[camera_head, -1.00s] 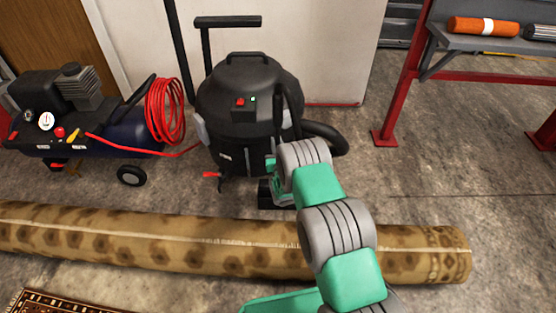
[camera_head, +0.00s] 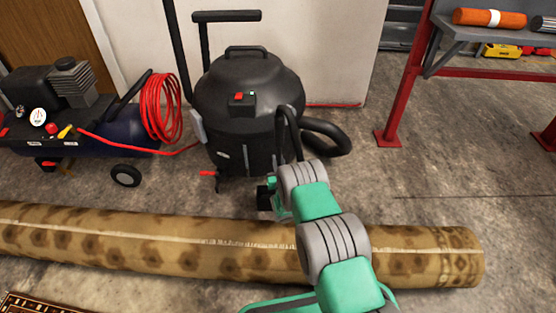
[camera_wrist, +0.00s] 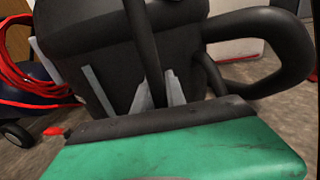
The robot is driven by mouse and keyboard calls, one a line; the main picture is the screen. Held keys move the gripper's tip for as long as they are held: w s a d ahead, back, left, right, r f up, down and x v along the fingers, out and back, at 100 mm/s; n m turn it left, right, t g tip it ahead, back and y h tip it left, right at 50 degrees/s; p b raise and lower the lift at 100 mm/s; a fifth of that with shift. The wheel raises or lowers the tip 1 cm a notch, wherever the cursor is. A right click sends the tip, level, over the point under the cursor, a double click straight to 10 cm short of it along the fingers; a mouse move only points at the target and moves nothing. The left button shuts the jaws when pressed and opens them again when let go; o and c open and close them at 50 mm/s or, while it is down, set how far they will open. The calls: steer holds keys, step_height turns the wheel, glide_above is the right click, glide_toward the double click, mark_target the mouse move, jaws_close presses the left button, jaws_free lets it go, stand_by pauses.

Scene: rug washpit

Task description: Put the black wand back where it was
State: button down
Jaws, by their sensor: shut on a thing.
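The black wand (camera_head: 280,140) stands close in front of the black vacuum (camera_head: 245,95), with its bent top against the drum in the head view. In the wrist view the wand (camera_wrist: 143,45) runs down from the top edge between the two grey fingers of my gripper (camera_wrist: 160,97), which is shut on it. My gripper (camera_head: 276,188) is low in front of the vacuum, partly hidden by my own wrist. The wand's lower end is hidden. A grey strip (camera_head: 197,127) shows on the vacuum's left side.
A rolled rug (camera_head: 150,243) lies across the floor in front of the vacuum, under my arm. A compressor (camera_head: 90,130) with a coiled red hose (camera_head: 160,108) stands left. A thick black hose (camera_head: 328,135) loops at the vacuum's right. A red-framed bench (camera_head: 402,95) is right; floor between is clear.

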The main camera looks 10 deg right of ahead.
steer(key=shift+f, duration=0.55)
stand_by(0.4)
steer(key=c, duration=1.3)
jaws_free()
steer(key=shift+f, duration=0.15)
steer(key=s+p, duration=0.3)
steer(key=s, duration=0.4)
steer(key=shift+s+a, duration=0.15)
steer(key=shift+s, duration=0.2)
